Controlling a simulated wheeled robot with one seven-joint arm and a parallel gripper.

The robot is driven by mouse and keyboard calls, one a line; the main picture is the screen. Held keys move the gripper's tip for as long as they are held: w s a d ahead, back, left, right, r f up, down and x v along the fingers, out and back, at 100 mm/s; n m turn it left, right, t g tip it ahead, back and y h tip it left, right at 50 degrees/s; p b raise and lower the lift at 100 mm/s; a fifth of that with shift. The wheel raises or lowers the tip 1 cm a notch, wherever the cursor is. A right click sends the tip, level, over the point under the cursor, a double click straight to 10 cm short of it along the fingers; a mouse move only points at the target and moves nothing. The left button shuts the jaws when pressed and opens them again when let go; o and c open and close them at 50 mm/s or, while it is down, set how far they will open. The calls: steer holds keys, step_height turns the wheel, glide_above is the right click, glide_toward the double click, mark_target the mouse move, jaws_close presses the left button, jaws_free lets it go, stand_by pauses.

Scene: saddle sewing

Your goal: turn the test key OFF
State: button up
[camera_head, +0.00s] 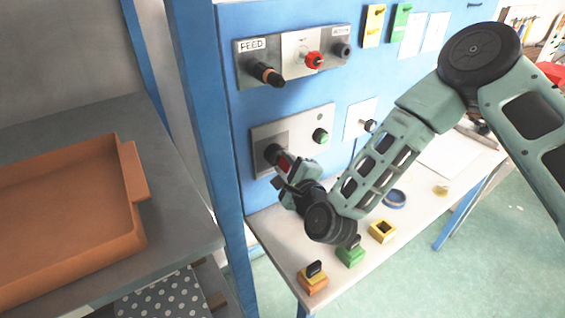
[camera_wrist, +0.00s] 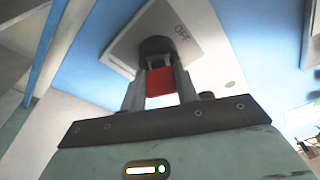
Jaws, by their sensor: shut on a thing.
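The test key shows as a red block (camera_wrist: 160,84) in front of a dark round switch (camera_wrist: 155,47) in the wrist view. My gripper (camera_wrist: 160,88) is shut on the red key, with one finger on each side. The switch sits on a light plate that carries the printed word OFF. In the head view my gripper (camera_head: 288,172) is at the lower left of a grey panel (camera_head: 302,122) on the blue board, and a bit of the red key (camera_head: 284,163) shows between the fingers. My gripper partly hides the switch there.
A green button (camera_head: 320,135) is close right of my gripper. The FEED panel with a red knob (camera_head: 314,60) is above. Below, the white shelf holds an orange block (camera_head: 312,282), a green block (camera_head: 350,256) and a yellow block (camera_head: 382,231). An orange tray (camera_head: 132,170) stands left.

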steer(key=shift+a+f+n+b, duration=0.1)
steer(key=shift+f+n+b, duration=0.05)
steer(key=shift+n+b, duration=0.85)
steer(key=shift+n, duration=0.3)
steer(key=shift+n+t+b, duration=0.5)
steer(key=shift+n+b, duration=0.55)
steer(key=shift+n, duration=0.15)
steer(key=o, duration=1)
